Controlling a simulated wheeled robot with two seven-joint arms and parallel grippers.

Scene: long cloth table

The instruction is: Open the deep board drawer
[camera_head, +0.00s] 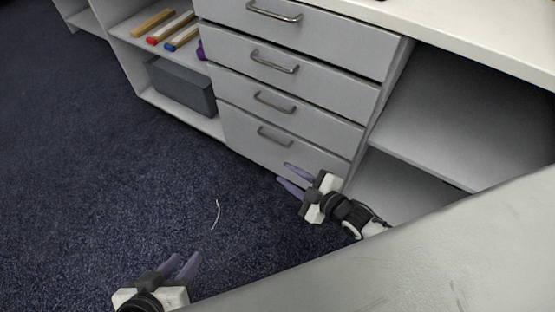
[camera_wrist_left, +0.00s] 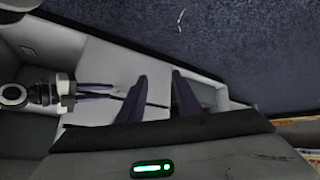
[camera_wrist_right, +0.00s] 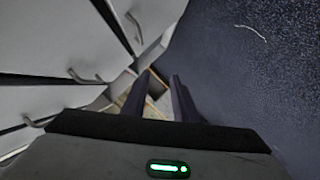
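A grey cabinet holds a stack of several drawers, all of which look closed. The bottom drawer (camera_head: 255,147) has a taller front than the one above it and a metal bar handle (camera_head: 275,135). My right gripper (camera_head: 282,172) is open and empty, near the lower right of the bottom drawer and apart from its handle. Drawer handles (camera_wrist_right: 86,78) show to the left of its fingers in the right wrist view. My left gripper (camera_head: 188,258) is open and empty over the carpet, well away from the drawers. The left wrist view also shows my right gripper (camera_wrist_left: 112,92).
Open shelves (camera_head: 440,110) lie right of the drawers. A thin white curved strip (camera_head: 216,214) lies on the blue carpet (camera_head: 90,170). The floor before the drawers is otherwise clear.

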